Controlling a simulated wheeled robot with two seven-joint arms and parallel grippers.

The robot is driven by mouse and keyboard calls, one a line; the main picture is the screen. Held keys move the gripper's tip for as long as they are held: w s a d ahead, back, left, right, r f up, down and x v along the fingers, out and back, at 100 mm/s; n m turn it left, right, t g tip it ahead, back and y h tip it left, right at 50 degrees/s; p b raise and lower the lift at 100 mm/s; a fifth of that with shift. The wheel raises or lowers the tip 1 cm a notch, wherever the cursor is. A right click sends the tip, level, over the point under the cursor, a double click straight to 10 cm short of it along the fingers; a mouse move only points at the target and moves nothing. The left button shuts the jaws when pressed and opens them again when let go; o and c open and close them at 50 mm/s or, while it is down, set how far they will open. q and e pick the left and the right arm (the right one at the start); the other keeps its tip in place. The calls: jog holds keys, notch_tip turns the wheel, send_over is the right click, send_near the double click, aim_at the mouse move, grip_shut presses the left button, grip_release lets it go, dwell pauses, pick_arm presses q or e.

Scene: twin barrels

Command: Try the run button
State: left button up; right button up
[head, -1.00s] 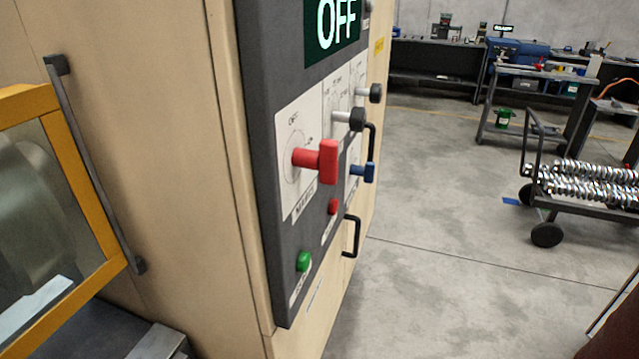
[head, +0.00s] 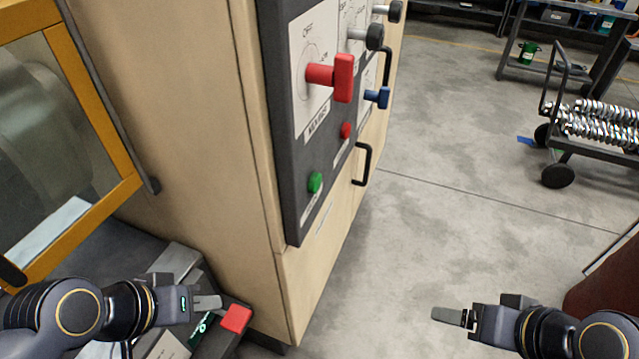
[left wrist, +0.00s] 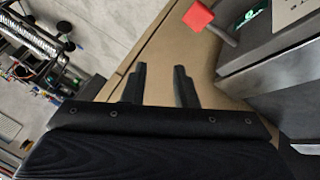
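The control panel (head: 285,150) is a dark plate on the side of a beige cabinet. A green button (head: 315,182) sits low on it and a smaller red button (head: 346,130) above; their labels are too small to read. A red rotary handle (head: 342,78) is above them. My left gripper (head: 208,302) is below and left of the panel, apart from the buttons. In the left wrist view, its two fingers (left wrist: 160,88) are apart with nothing between them. My right gripper (head: 450,316) is over the floor at lower right, seen edge-on, touching nothing visible.
A red-topped lever or knob (head: 235,318) is close to my left gripper and also shows in the left wrist view (left wrist: 198,15). A yellow-framed machine window (head: 125,190) stands at left. A black handle (head: 363,165) juts from the cabinet. The floor right of it is clear up to a cart (head: 590,150).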

pick_arm(q)
grip_shut()
dwell(1.4)
